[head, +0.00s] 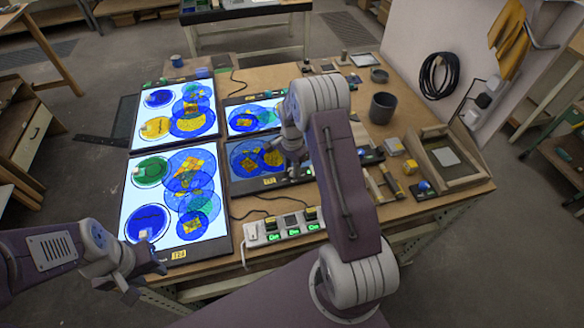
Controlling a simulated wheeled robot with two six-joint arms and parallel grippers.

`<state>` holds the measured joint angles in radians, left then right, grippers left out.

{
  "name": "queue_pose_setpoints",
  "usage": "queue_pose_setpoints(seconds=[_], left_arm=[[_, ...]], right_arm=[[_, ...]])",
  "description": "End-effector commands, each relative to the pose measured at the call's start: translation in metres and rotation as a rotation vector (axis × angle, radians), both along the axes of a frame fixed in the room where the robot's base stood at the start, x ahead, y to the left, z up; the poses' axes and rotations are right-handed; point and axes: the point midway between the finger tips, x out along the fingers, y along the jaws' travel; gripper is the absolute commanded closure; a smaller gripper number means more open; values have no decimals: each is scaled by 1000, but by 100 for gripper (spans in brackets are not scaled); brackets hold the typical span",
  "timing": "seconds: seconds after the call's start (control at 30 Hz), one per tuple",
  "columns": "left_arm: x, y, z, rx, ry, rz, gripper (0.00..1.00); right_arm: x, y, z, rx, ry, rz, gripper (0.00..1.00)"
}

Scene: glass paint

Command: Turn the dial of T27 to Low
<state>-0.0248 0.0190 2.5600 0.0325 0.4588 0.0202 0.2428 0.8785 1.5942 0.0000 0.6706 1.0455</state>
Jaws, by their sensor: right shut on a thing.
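Several light panels lie on the wooden table. The front right panel (237,178) is dark, with blue and yellow glass on it and a small yellow tag (268,181) on its front edge; I cannot read the tag surely. My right gripper (293,168) points down at this panel's front edge, right of the tag. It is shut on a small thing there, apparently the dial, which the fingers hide. The front left panel (128,200) is lit, with a yellow tag (179,255). My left gripper (131,293) hangs near its front left corner; its jaws are too unclear to judge.
A power strip (285,228) with green lights lies at the table's front. A dark cup (382,107), a small yellow block (410,167) and a wooden tray (478,165) stand to the right. Another lit panel (140,107) lies at the back left. My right arm covers the table's middle.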

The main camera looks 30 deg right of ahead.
Motion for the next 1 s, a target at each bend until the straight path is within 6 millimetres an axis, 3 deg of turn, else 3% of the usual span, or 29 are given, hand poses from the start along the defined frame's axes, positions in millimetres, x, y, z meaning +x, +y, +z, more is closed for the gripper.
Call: queue_pose_setpoints(seconds=[0.77,0.8,0.83,1.0], left_arm=[[0,0,2,0,0,0,64],[0,0,2,0,0,0,64],[0,0,2,0,0,0,64],[0,0,1,0,0,0,64]], right_arm=[[4,-1,4,-3,-14,-87,100],[4,-1,4,-3,-14,-87,62],[4,-1,4,-4,-13,-87,54],[2,-1,2,-2,-8,-86,52]])
